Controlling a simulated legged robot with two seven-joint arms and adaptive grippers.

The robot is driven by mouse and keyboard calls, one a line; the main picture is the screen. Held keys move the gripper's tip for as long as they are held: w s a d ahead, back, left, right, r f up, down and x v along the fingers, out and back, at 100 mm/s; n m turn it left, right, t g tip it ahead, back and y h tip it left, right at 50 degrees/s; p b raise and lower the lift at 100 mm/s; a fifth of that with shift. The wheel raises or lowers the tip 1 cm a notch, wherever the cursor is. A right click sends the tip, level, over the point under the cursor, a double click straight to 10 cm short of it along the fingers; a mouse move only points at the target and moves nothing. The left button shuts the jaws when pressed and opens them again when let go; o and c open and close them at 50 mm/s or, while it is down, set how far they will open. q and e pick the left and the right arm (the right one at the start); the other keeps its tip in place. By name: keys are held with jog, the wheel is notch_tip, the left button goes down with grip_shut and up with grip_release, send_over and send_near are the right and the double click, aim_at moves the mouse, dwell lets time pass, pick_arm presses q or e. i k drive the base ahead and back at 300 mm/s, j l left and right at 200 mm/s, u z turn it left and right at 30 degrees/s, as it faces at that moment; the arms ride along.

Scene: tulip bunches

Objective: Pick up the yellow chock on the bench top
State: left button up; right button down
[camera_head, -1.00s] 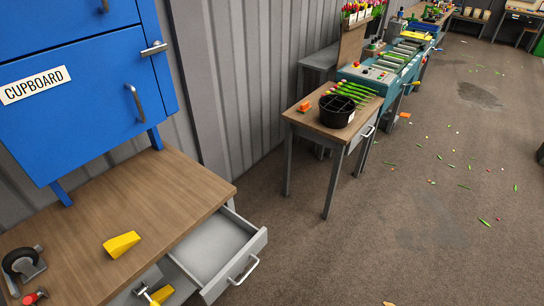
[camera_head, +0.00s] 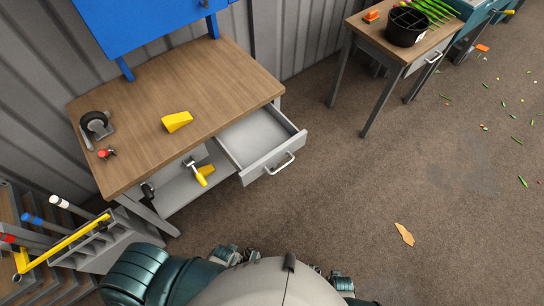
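The yellow chock (camera_head: 177,122) is a wedge-shaped block lying on the wooden bench top (camera_head: 210,75), near the middle of its front half. Nothing touches it. Neither of my grippers shows in the head view; only parts of my own body show at the bottom edge, well in front of the bench.
An open, empty-looking drawer (camera_head: 262,142) juts from the bench's right side. A caster (camera_head: 95,123) and a small red item (camera_head: 105,153) sit on the bench's left. A yellow-handled tool (camera_head: 199,174) is below. A rack (camera_head: 75,240) stands at left.

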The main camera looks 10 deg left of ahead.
aim_at(172, 122)
jog(key=u, duration=1.45)
